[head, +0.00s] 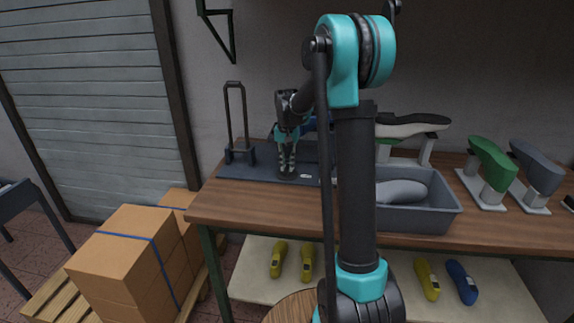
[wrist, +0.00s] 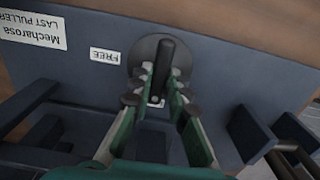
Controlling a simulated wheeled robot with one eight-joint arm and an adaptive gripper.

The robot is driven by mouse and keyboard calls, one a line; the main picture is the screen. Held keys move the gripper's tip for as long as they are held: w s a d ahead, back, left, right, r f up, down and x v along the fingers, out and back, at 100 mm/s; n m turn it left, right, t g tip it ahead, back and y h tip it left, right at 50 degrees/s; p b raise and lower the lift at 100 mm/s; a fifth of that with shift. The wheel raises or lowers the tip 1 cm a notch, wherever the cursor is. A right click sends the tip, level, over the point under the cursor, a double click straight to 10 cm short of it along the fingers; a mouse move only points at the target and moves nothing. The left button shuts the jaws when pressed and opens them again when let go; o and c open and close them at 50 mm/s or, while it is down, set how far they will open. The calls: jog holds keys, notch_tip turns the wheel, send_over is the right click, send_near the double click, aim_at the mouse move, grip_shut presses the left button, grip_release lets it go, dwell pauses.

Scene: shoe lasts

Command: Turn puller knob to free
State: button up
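The puller knob (wrist: 166,50) is a dark round disc with a raised bar, on the dark blue base plate (wrist: 225,62) of the last puller. A white FREE label (wrist: 104,56) lies to its left in the wrist view. The bar stands nearly upright in that view, not pointing at the label. My gripper (wrist: 162,76) has its green fingers on either side of the bar, close against it, and seems shut on it. Exact contact is hard to see. In the head view my gripper (head: 287,172) points down at the base plate (head: 240,171); the knob is mostly hidden there.
A dark upright frame (head: 238,115) stands at the puller's left. A grey bin (head: 415,218) with a grey last sits right of my arm. Green (head: 490,158) and grey (head: 537,165) lasts stand farther right on the wooden table. Cardboard boxes (head: 125,240) stand at lower left.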

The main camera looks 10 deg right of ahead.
grip_shut()
jog(key=shift+m, duration=0.3)
jog(key=m, duration=1.7)
jog(key=shift+m, duration=0.3)
dwell(0.3)
